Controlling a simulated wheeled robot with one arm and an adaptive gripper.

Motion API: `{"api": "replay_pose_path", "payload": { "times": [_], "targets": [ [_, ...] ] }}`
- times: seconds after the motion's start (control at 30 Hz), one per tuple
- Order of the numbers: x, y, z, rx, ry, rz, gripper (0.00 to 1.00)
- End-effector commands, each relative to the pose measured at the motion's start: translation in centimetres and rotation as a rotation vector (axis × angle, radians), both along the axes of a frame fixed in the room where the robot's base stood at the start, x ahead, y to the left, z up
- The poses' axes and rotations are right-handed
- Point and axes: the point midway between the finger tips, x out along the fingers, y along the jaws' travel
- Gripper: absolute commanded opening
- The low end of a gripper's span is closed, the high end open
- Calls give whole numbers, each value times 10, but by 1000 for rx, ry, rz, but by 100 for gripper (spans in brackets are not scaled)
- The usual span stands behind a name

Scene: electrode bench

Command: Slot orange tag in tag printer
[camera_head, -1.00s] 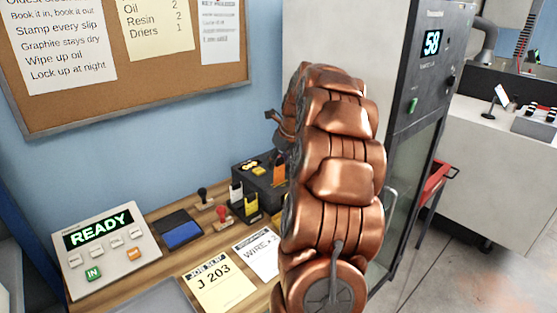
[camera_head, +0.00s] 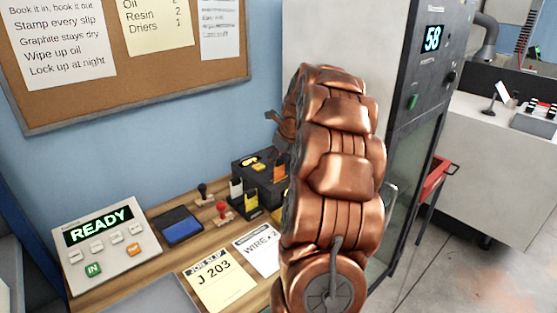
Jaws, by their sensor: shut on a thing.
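The tag printer (camera_head: 244,172) is a black box with yellow parts on top, at the back of the wooden bench beside the tall grey cabinet. The orange tag (camera_head: 280,172) shows as a small orange patch at the printer's right side, just left of my copper arm. My gripper (camera_head: 281,158) is mostly hidden behind the arm; only a dark bit of it shows, just above the orange patch. It is shut on the orange tag. Whether the tag touches the printer or is in its slot cannot be told.
A rack with white and yellow tags (camera_head: 237,191) stands in front of the printer. The tall cabinet (camera_head: 345,40) stands close behind my arm.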

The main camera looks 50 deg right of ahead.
Motion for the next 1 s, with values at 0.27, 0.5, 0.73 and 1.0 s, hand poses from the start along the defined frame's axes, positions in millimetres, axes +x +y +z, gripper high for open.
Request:
{"api": "replay_pose_path", "payload": {
  "times": [0.27, 0.5, 0.73, 1.0],
  "targets": [
    [0, 0, -5, 1, 1, 0, 19],
    [0, 0, -9, 1, 1, 0, 19],
    [0, 0, -11, 1, 1, 0, 19],
    [0, 0, -11, 1, 1, 0, 53]
  ]
}}
